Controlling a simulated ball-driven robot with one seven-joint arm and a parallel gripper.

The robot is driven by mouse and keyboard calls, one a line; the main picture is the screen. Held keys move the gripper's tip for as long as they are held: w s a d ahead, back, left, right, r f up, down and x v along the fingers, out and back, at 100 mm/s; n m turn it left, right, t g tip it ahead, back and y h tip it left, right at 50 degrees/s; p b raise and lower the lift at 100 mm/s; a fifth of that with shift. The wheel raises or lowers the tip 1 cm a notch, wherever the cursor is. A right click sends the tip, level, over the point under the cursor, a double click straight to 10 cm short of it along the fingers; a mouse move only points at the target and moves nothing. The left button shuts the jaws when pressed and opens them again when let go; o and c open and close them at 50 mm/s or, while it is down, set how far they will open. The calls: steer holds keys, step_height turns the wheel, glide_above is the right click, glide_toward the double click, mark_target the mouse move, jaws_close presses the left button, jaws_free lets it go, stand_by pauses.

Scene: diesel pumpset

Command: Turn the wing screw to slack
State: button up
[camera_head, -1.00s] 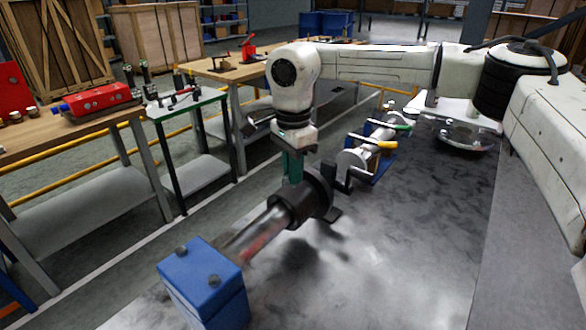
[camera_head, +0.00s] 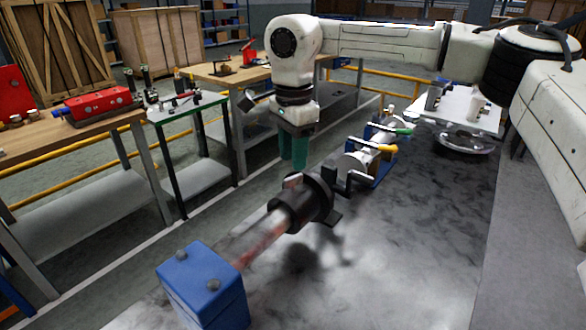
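The wing screw (camera_head: 292,181) is a small pale tab standing up on top of a black clamp collar (camera_head: 305,203). The collar sits around a clear tube with a reddish inside (camera_head: 262,244). My gripper (camera_head: 293,165) hangs above the wing screw with its two green fingers pointing down. The fingers stand side by side, a little apart, with nothing seen between them. Their tips are just above the wing screw and appear clear of it.
A blue block (camera_head: 203,287) stands at the near end of the tube. Silver pipework with green and yellow levers (camera_head: 388,148) lies beyond the collar. Workbenches (camera_head: 70,135) stand at the left. The grey tabletop (camera_head: 400,240) right of the tube is clear.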

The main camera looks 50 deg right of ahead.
mark_target(294, 176)
step_height(294, 176, up, 6)
steer(key=shift+f, duration=0.1)
steer(key=shift+s, duration=0.1)
stand_by(0.7)
